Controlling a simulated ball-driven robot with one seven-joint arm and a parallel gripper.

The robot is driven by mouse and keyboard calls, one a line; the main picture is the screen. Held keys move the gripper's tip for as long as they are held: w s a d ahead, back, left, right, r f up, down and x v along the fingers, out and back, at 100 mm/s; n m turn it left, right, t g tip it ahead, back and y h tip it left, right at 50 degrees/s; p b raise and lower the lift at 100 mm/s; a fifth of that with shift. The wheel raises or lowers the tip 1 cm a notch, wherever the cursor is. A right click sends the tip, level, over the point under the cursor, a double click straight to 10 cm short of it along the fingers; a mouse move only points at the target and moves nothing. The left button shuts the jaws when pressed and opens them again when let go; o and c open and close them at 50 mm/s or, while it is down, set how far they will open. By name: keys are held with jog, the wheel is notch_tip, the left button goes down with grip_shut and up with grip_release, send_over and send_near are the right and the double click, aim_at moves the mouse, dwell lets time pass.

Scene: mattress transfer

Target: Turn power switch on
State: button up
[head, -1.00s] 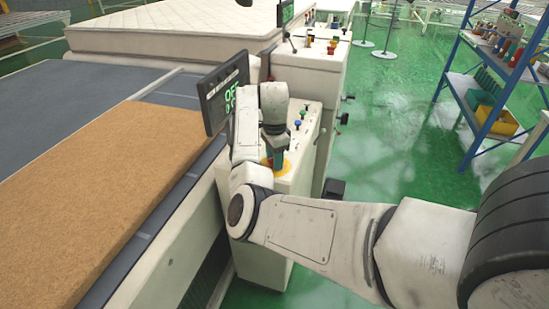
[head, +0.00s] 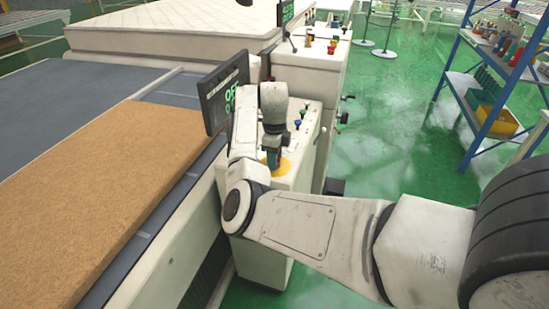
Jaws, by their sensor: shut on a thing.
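The control box (head: 308,125) stands beside the conveyor, with several small coloured buttons on its sloped top. A yellow round plate (head: 283,168) on that top marks the power switch, whose knob is mostly hidden by my gripper. My gripper (head: 273,160) points down at the yellow plate and is shut on the power switch. The display screen (head: 226,90) left of my wrist shows green "OFF" text, partly covered by my arm.
A brown mattress pad (head: 110,185) lies on the conveyor at left, with a white mattress (head: 175,28) behind. A second control box (head: 315,65) stands behind the first. A blue shelf (head: 480,100) stands at right; green floor between is clear.

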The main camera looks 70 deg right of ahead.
jog(key=m, duration=0.4)
jog(key=shift+m+b, duration=0.95)
jog(key=shift+m, duration=1.65)
jog(key=shift+r, duration=0.1)
jog(key=o, duration=1.1)
jog(key=shift+c, duration=0.2)
notch_tip(320, 180, up, 11)
jog(key=b, duration=0.1)
jog(key=shift+f, duration=0.2)
